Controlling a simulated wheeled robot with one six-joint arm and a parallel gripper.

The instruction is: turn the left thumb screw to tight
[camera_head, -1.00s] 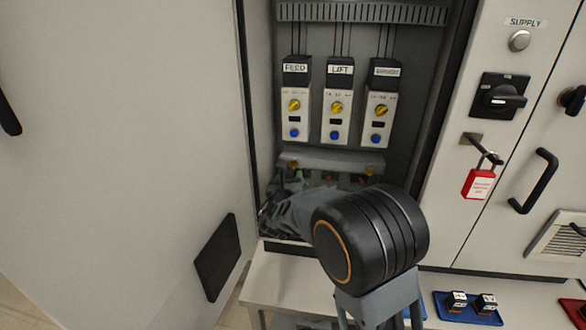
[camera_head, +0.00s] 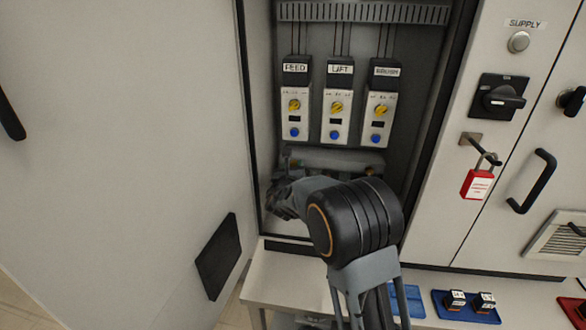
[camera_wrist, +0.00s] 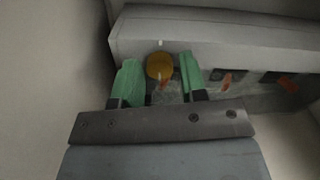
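The left thumb screw (camera_wrist: 160,67) is a round brass knob on the front of a grey bar-like cover (camera_wrist: 220,38) in the wrist view. My gripper (camera_wrist: 159,60) is open, with one green finger on each side of the knob and a small gap showing beside it. I cannot tell whether either finger touches it. In the head view my gripper is mostly hidden behind my wrist at the left end of the cover (camera_head: 335,159). The right thumb screw (camera_head: 372,169) shows near the cover's right end.
Three modules with yellow knobs and blue buttons, FEED (camera_head: 294,115), LIFT (camera_head: 337,117) and a third (camera_head: 379,119), sit above the cover. The open door (camera_head: 130,130) stands close on the left. A red padlock (camera_head: 477,184) hangs right. Below is a blue tray (camera_head: 446,312).

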